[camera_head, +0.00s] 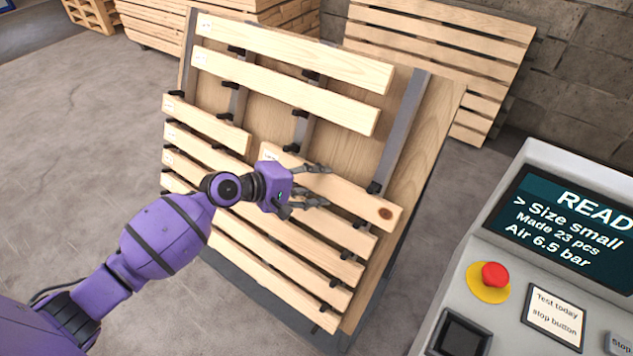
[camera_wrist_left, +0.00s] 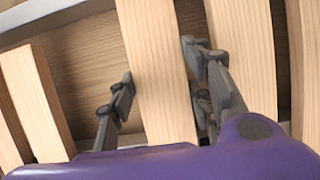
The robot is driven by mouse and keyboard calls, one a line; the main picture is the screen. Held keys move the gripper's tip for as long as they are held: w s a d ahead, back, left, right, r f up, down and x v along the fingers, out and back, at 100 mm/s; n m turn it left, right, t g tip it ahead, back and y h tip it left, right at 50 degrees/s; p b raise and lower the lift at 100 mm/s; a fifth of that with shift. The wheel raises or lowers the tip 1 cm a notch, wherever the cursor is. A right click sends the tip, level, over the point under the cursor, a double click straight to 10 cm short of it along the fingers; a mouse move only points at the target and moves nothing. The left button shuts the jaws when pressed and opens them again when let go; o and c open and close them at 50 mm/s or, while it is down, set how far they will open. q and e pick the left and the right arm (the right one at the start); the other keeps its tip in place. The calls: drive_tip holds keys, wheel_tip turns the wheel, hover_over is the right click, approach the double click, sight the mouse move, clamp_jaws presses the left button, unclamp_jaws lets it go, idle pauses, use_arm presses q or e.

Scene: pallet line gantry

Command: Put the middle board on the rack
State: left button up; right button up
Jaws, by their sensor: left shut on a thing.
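The board in my grip (camera_head: 352,198) is pale wood with a dark knot near its right end. It slants across the rack's front, lower to the right. My left gripper (camera_head: 318,186) is shut on it, one finger along each long edge. In the left wrist view the board (camera_wrist_left: 155,65) runs between the fingers (camera_wrist_left: 162,85). The rack (camera_head: 433,130) is a leaning wooden panel with grey uprights and black hooks. I cannot tell whether the held board touches the hooks. My right gripper is not in view.
Two long boards, an upper (camera_head: 290,50) and a lower (camera_head: 285,88), hang above. A shorter board (camera_head: 205,122) sits left of the held one, and several boards (camera_head: 290,255) lie below. A console (camera_head: 450,300) stands close at right. Pallets (camera_head: 440,35) stand behind.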

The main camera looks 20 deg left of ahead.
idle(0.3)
use_arm(q)
drive_tip(key=o, duration=1.4)
drive_tip(key=shift+f, duration=0.1)
drive_tip(key=v, duration=1.2)
